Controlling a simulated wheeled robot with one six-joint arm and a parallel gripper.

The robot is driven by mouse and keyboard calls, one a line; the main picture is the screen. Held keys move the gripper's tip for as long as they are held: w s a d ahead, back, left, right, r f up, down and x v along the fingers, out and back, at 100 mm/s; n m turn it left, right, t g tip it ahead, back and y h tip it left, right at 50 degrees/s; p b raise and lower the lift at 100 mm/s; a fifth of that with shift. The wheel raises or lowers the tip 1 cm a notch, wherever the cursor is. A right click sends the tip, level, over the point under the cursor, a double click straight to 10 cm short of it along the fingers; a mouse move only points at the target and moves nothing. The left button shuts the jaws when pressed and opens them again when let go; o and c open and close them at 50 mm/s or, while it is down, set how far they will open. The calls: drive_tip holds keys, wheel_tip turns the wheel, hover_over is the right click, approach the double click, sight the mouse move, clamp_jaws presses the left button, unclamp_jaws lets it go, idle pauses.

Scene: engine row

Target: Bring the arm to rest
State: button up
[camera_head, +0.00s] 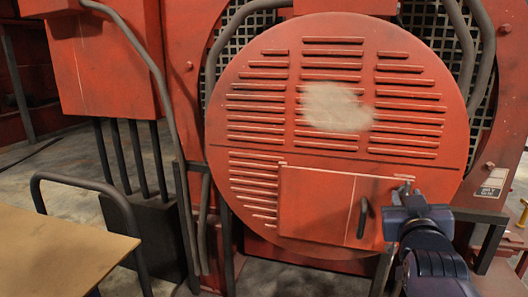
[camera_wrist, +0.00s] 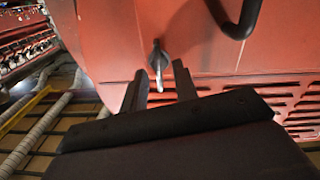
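My gripper (camera_head: 405,197) is at the lower right of a large round red louvred cover, in front of the right edge of a small red hatch panel (camera_head: 318,204). In the wrist view my gripper (camera_wrist: 159,68) has its two dark fingers apart. A small grey metal latch (camera_wrist: 157,58) shows between and just beyond the fingertips. I cannot tell whether the fingers touch it. The hatch has a dark curved handle (camera_head: 362,218), left of my gripper; this handle (camera_wrist: 236,22) is at the top of the wrist view.
The round cover (camera_head: 250,75) carries louvre slots and a pale worn patch. A tan-topped table or cart (camera_head: 55,245) with a dark rail (camera_head: 90,182) stands at lower left. Dark pipes (camera_head: 155,90) run down the red machine. Open floor (camera_head: 60,150) shows at far left.

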drive_tip(key=n+p, duration=0.4)
drive_tip(key=shift+a+r, duration=0.1)
drive_tip(key=shift+r, duration=0.1)
drive_tip(key=shift+f+n+p, duration=0.2)
drive_tip(key=shift+n+p, duration=0.55)
drive_tip(key=shift+n, duration=0.35)
